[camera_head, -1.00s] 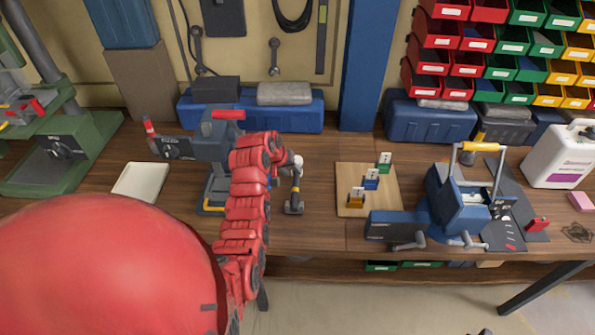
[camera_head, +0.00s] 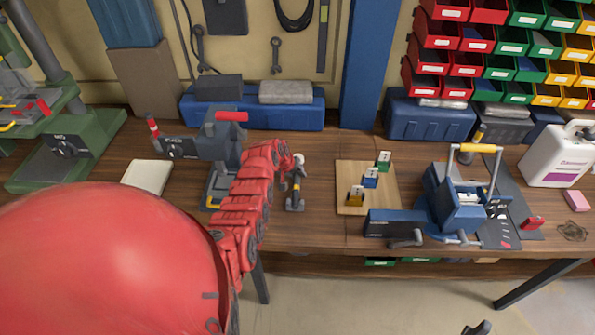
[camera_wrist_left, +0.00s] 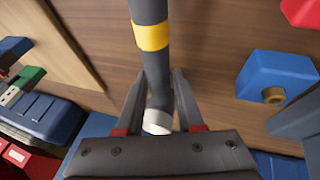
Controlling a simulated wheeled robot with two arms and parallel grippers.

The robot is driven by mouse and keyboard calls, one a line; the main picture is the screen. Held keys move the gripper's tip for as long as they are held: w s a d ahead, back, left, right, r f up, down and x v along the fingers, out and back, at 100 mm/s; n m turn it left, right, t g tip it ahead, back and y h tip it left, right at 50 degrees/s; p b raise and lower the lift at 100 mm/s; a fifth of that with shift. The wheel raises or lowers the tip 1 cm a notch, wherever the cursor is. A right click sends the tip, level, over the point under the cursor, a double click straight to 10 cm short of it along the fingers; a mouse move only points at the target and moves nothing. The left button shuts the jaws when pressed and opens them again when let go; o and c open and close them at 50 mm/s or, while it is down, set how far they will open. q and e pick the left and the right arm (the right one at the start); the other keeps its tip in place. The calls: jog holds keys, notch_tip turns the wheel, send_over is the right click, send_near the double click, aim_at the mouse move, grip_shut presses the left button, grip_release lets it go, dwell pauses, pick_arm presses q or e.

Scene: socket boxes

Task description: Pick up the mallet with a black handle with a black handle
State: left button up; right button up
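The mallet (camera_head: 296,186) is on the workbench in the middle of the head view. It has a dark handle with a yellow band and a pale end cap. My left gripper (camera_head: 292,167) is at the upper part of its handle, partly hidden by my red arm. In the left wrist view the mallet's handle (camera_wrist_left: 151,70) runs between the two fingers of my left gripper (camera_wrist_left: 159,85). The fingers stand one on each side, with narrow gaps visible. The mallet's head is outside the wrist view.
A wooden board (camera_head: 349,177) with small coloured blocks lies right of the mallet. A blue vise-like machine (camera_head: 458,205) stands farther right. A grey machine with a red handle (camera_head: 222,150) is close on the left. Blue toolboxes (camera_head: 306,117) line the back.

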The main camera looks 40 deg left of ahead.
pick_arm(q)
grip_shut()
dwell(1.4)
